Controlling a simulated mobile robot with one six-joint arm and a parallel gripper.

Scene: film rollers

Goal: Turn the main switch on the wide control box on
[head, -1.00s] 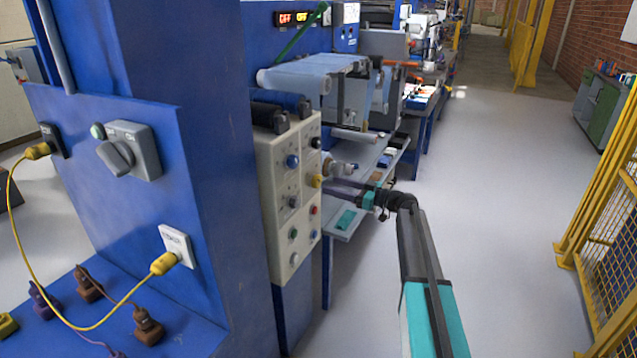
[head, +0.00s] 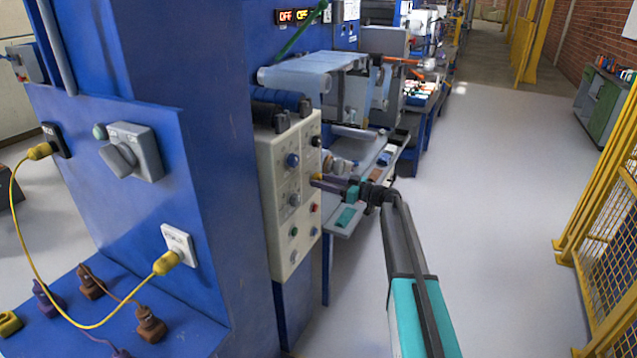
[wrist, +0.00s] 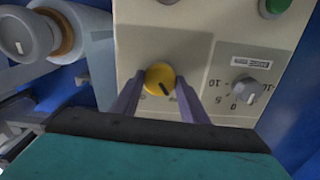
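The cream control box (head: 273,192) stands on the right side of the blue column, with several knobs and buttons on its front. A yellow knob with a dark pointer line (wrist: 158,74) is on its face in the wrist view. My gripper (wrist: 160,84) is open, with its two purple fingers on either side of this knob. Small gaps seem to show between fingers and knob, and I cannot tell whether they touch. In the head view my gripper (head: 324,183) is at the box's right edge and partly hides the knob.
A grey dial with a scale (wrist: 246,88) is right of the yellow knob in the wrist view. A grey rotary switch (head: 131,152) is on the blue column. Red and yellow "OFF" displays (head: 293,17) show above. The floor right of my arm is clear up to the yellow fence (head: 612,215).

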